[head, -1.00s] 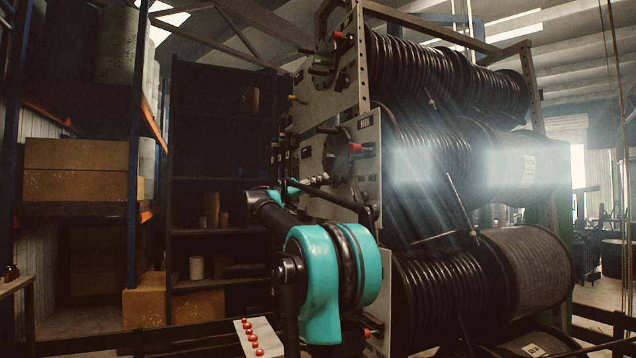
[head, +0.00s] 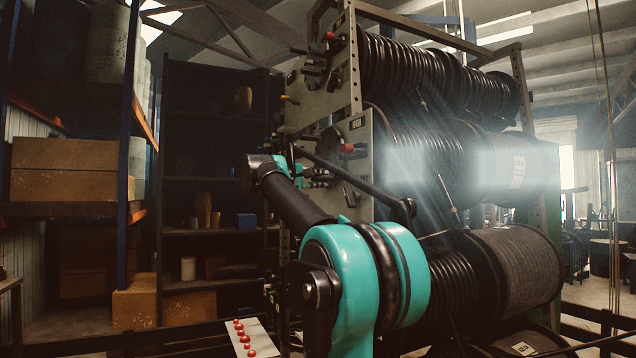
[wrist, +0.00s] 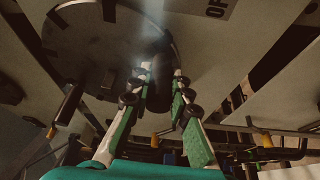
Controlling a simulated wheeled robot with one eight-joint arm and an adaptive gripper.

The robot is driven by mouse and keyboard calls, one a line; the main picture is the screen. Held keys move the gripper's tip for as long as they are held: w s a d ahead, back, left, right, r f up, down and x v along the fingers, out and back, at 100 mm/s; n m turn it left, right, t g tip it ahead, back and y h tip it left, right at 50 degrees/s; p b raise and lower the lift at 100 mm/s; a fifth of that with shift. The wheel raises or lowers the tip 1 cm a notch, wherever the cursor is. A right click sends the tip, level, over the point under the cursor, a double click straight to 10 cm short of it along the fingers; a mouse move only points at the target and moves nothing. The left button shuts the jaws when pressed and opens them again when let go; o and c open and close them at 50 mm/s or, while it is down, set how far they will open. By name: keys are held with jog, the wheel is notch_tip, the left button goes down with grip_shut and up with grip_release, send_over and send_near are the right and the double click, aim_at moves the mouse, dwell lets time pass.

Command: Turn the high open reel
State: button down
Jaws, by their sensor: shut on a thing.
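A tall rack holds hose reels in tiers: a top row (head: 430,75), a middle row (head: 425,150) and a lower row (head: 515,270). Flat grey end panels with cranks face left. My gripper (wrist: 160,78) has its two green-and-white fingers shut on a dark handle (wrist: 158,92) in front of a round grey disc (wrist: 92,45). In the head view my gripper (head: 319,178) is small, at the middle panel (head: 352,170), partly behind my arm. A label starting "OP" (wrist: 216,7) sits on the panel above. The handle's far end is hidden in shadow.
A red knob (head: 347,148) sticks out beside my gripper, and more levers (head: 312,60) stick out above. Dark shelving (head: 210,120) stands behind, with cardboard boxes (head: 68,170) at left. A panel of red buttons (head: 243,338) is at bottom. Rails run low in front.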

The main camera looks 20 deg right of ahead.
jog(key=shift+s+r, duration=0.4)
jog(key=shift+s, duration=0.05)
dwell(0.3)
jog(key=c, duration=1.4)
grip_release()
jog(key=v, duration=1.2)
jog(key=shift+s+f, duration=0.1)
